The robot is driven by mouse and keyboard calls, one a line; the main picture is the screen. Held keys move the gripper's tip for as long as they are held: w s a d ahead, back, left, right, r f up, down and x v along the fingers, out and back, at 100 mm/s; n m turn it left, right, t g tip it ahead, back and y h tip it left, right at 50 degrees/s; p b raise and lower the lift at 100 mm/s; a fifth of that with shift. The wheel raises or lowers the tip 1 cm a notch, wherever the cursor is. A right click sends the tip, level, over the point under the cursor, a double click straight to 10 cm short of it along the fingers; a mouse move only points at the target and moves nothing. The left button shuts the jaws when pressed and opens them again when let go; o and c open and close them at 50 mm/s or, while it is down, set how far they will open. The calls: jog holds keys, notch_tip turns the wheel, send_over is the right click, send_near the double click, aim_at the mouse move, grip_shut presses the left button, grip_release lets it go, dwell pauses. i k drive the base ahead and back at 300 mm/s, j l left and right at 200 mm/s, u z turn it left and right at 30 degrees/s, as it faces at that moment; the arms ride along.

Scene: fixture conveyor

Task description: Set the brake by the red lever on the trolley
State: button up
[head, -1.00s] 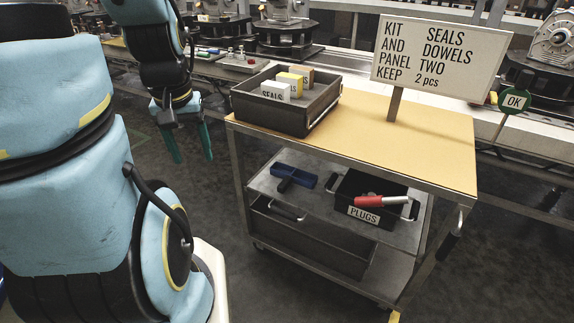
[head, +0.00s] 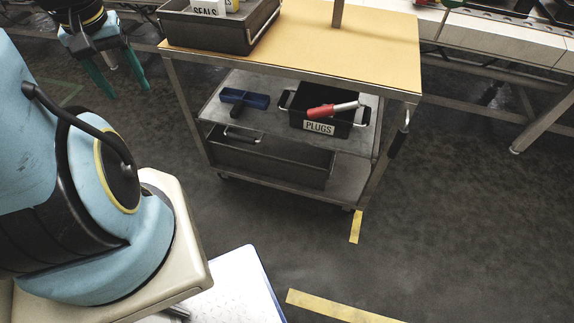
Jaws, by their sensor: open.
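The trolley (head: 384,55) stands in the middle, with a tan top and two grey shelves below. I see no red lever clearly fixed to its frame or wheels. The one red thing is a red grip with a pale metal end (head: 322,110), lying across a black box marked PLUGS (head: 345,127) on the middle shelf. A handle with a black grip (head: 398,142) is on the trolley's right side. My gripper (head: 126,93) is at the upper left, its teal fingers apart and empty. It hangs left of the trolley, clear of it.
A dark tray with a SEALS card (head: 232,41) sits on the trolley top. A blue thing (head: 244,98) lies on the middle shelf, with a dark bin (head: 290,165) below. Yellow tape (head: 335,305) marks the floor. The floor right of the trolley is clear.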

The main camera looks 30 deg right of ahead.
aim_at(332, 109)
jog(key=z, duration=1.35)
jog(key=u, duration=0.4)
jog(key=k+l+u, duration=0.1)
jog(key=u, duration=0.4)
jog(key=k+l+u, duration=0.15)
jog(key=l+u, duration=0.15)
jog(key=u, duration=0.15)
jog(key=k+l+u, duration=0.1)
jog(key=u, duration=0.4)
